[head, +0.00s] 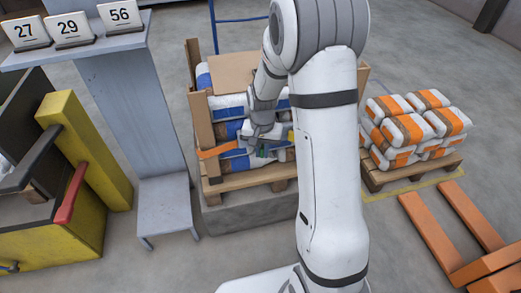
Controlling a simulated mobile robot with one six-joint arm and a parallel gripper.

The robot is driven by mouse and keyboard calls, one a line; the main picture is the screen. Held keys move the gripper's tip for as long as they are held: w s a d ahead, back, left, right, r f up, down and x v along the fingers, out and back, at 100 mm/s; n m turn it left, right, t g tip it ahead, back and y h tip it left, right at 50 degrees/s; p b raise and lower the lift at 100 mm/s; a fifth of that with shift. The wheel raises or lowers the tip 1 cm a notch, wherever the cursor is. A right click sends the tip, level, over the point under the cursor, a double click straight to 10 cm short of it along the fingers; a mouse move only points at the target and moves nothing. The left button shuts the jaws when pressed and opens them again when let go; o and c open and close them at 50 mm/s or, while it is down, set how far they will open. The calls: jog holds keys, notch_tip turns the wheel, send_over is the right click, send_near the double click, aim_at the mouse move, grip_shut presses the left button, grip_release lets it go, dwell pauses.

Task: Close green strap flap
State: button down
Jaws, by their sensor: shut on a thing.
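My gripper (262,147) is at the front of the strapped pallet load, low on the stack of bags. It is shut on a small green piece, which looks like the green strap flap (259,153); only a sliver of it shows. An orange flap (216,150) sticks out to the left of my gripper. A small yellow piece (291,136) shows to the right, partly behind my arm. My arm hides the right part of the load.
The load of white, blue and brown bags (228,101) stands on a wooden pallet (233,183). A second pallet with orange-striped bags (409,128) is at right, near orange forks (452,218). A grey stand (128,87) and yellow machine (85,150) are at left.

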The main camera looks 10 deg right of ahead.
jog(key=shift+w+a+m+p, duration=0.25)
jog(key=shift+a+m+p, duration=0.15)
jog(key=shift+m, duration=0.55)
jog(key=shift+w+a+m+p, duration=0.3)
jog(key=shift+m+p, duration=0.15)
jog(key=shift+m, duration=0.55)
jog(key=shift+w+a+m+p, duration=0.3)
jog(key=shift+m+p, duration=0.15)
jog(key=shift+m, duration=0.5)
jog(key=c, duration=1.4)
grip_release()
jog(key=shift+c, duration=0.2)
jog(key=shift+r, duration=0.15)
notch_tip(320, 180, up, 8)
jog(key=p, duration=0.2)
jog(key=shift+f, duration=0.2)
